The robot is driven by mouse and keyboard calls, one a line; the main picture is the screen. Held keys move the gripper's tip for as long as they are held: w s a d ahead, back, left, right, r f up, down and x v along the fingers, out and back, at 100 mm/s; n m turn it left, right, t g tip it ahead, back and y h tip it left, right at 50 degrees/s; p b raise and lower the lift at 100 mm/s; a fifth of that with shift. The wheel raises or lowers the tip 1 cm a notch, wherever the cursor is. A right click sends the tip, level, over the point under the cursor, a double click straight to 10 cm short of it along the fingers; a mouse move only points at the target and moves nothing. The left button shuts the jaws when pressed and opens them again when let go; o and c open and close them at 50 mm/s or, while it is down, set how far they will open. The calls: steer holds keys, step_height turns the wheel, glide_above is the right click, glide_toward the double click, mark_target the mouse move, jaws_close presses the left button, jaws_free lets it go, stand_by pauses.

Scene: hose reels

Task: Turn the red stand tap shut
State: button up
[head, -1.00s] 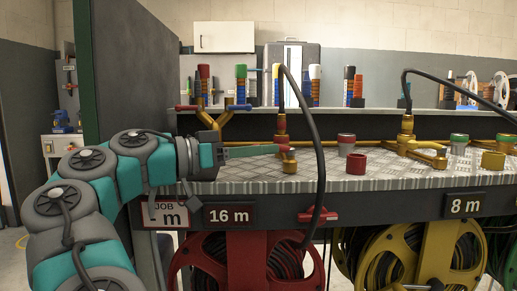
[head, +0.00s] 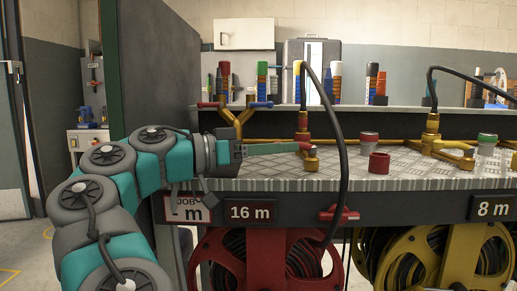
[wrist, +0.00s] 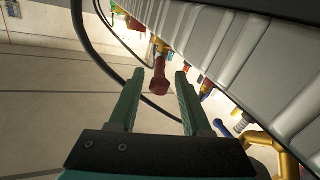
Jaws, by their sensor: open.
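My gripper (wrist: 160,73) is open, one teal finger on each side of the handle. In the head view it reaches in from the left at handle height, and the fingers partly cover the tap. I cannot tell how far the tap is turned.
A black hose (head: 338,130) arches down just right of the tap. A forked brass pipe (head: 236,118) with red and blue levers stands behind my wrist. A loose red collar (head: 379,163) stands to the right. A red reel (head: 265,262) hangs under the 16 m sign (head: 250,213).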

steer(key=p+v, duration=0.2)
steer(key=v, duration=0.1)
steer(key=p+v, duration=0.1)
steer(key=shift+s+a+r+p, duration=0.15)
steer(key=shift+a+r+p, duration=0.1)
steer(key=shift+r+p, duration=0.15)
steer(key=shift+s+f, duration=0.1)
steer(key=shift+s+a, duration=0.15)
steer(key=shift+a, duration=0.05)
steer(key=shift+s+a, duration=0.1)
steer(key=shift+a, duration=0.35)
steer(key=shift+a+f+p, duration=0.2)
steer(key=shift+a+p, duration=0.2)
steer(key=shift+f, duration=0.1)
